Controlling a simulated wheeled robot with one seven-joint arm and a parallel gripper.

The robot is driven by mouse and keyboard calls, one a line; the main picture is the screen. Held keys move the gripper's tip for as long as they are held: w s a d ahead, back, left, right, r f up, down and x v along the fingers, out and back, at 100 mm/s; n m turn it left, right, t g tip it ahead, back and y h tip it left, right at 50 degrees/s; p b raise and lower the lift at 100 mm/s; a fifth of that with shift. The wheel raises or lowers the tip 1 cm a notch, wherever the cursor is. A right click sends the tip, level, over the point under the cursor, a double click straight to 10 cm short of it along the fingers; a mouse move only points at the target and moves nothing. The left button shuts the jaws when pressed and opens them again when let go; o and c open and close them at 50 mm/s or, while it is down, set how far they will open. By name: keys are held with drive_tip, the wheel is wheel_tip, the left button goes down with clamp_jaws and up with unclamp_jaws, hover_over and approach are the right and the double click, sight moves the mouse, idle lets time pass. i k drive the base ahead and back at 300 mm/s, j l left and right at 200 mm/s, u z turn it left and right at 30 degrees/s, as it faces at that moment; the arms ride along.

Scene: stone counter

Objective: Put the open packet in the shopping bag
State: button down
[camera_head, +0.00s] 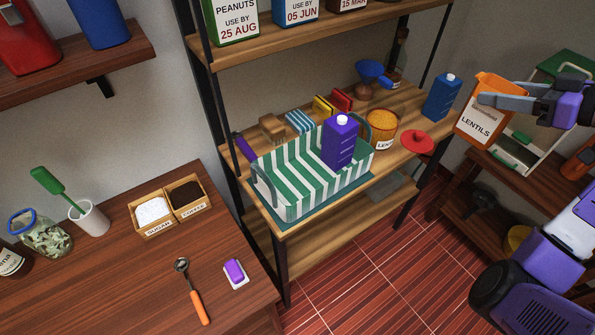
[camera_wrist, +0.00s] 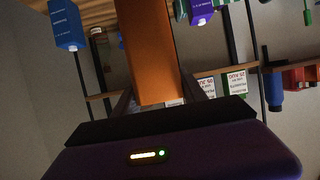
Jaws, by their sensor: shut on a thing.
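The open packet (camera_head: 478,118) is orange with a white label reading LENTILS and is tilted in the air at the right of the head view. My gripper (camera_head: 492,93) is shut on it near its top. In the wrist view the packet (camera_wrist: 148,55) fills the upper middle, between the fingers. The shopping bag (camera_head: 290,199) has green and white stripes and stands on the middle shelf, left of the packet and well apart from it. A purple carton (camera_head: 337,145) stands at the bag; whether it is inside or behind the front wall is hard to tell.
Right of the bag on the shelf are an orange jar (camera_head: 381,133), a red lid (camera_head: 417,142) and a blue carton (camera_head: 441,97), close left of the packet. An upper shelf (camera_head: 290,38) with labelled boxes overhangs. A dark shelf post (camera_head: 437,45) rises behind.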

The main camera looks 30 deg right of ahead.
sight(311, 174)
drive_tip(key=i+j, duration=0.15)
drive_tip(key=j, duration=0.2)
drive_tip(key=i+j, duration=0.2)
drive_tip(key=j, duration=0.15)
drive_tip(key=i+j, duration=0.15)
drive_tip(key=j, duration=0.2)
drive_tip(key=i+j, duration=0.15)
drive_tip(key=j, duration=0.2)
